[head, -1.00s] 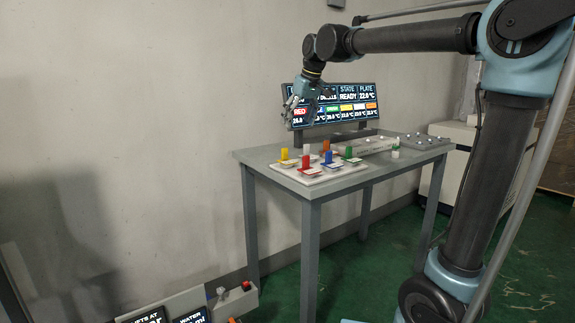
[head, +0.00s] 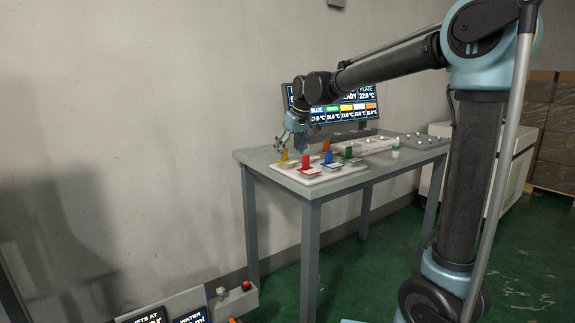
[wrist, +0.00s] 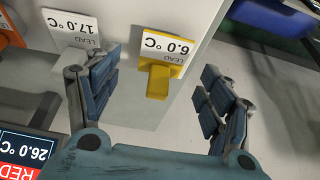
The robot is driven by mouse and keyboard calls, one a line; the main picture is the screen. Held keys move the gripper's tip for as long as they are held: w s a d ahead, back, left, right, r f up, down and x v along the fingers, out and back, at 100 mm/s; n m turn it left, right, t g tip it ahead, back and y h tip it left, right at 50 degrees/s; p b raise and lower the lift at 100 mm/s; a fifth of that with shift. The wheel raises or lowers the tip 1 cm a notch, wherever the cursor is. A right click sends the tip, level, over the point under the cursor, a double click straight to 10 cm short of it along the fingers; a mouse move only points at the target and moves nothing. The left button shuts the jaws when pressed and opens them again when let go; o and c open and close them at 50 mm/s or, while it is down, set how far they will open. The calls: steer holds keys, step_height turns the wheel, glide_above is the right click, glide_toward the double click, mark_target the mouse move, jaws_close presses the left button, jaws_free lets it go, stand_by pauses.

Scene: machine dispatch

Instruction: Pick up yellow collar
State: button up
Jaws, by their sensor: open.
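The yellow collar (head: 284,157) stands at the left end of a white tray (head: 300,179) on the grey table. In the wrist view the yellow collar (wrist: 158,82) has a yellow frame around a white label reading "LEAD 6.0 °C". My gripper (head: 288,146) is just above it. In the wrist view my open gripper (wrist: 158,78) has its blue jointed fingers on either side of the collar, with gaps left and right. Nothing is held. In the head view the gripper partly covers the collar.
Red (head: 306,163), blue (head: 328,158), green (head: 349,151) and orange (head: 326,146) collars stand nearby on the tray. In the wrist view a white label reading "17.0 °C" (wrist: 70,27) is beside the left finger. A monitor (head: 345,107) stands behind.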

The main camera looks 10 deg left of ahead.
mark_target(287, 161)
steer(key=shift+x, duration=2.15)
steer(key=c, duration=1.3)
